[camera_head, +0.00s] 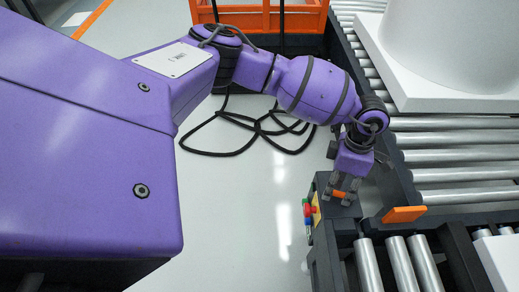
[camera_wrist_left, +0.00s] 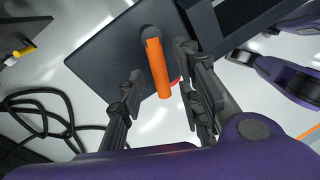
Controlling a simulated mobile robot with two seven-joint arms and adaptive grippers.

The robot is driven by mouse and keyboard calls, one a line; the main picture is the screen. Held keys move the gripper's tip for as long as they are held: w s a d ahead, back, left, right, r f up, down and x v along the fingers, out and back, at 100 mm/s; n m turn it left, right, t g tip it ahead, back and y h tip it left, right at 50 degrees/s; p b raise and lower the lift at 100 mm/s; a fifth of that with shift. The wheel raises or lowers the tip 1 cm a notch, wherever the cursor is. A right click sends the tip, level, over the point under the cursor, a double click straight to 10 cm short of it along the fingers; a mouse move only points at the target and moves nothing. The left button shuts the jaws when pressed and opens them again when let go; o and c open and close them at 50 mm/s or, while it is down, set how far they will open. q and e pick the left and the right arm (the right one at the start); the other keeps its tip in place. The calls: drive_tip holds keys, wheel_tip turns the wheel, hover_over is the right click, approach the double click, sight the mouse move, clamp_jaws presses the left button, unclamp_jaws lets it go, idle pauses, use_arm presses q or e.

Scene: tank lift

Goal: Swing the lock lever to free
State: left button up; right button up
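The lock lever has an orange handle (camera_wrist_left: 157,68) on a dark round pivot, mounted on a dark flat-topped box (camera_wrist_left: 105,55). In the head view a small orange piece of the handle (camera_head: 340,194) shows under my left gripper (camera_head: 340,188), on top of the dark box. In the left wrist view the fingers of my left gripper (camera_wrist_left: 160,95) stand apart, one on each side of the handle's near end. I see gaps between handle and fingers, so it is not clamped. My right gripper is in neither view.
Coloured buttons (camera_head: 308,210) sit on the box's left side. An orange flap (camera_head: 404,214) lies to its right, beside the roller conveyor (camera_head: 460,175). A large white tank (camera_head: 450,50) stands on the far rollers. A black cable (camera_head: 225,150) lies on open floor.

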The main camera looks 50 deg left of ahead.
use_arm(q)
clamp_jaws()
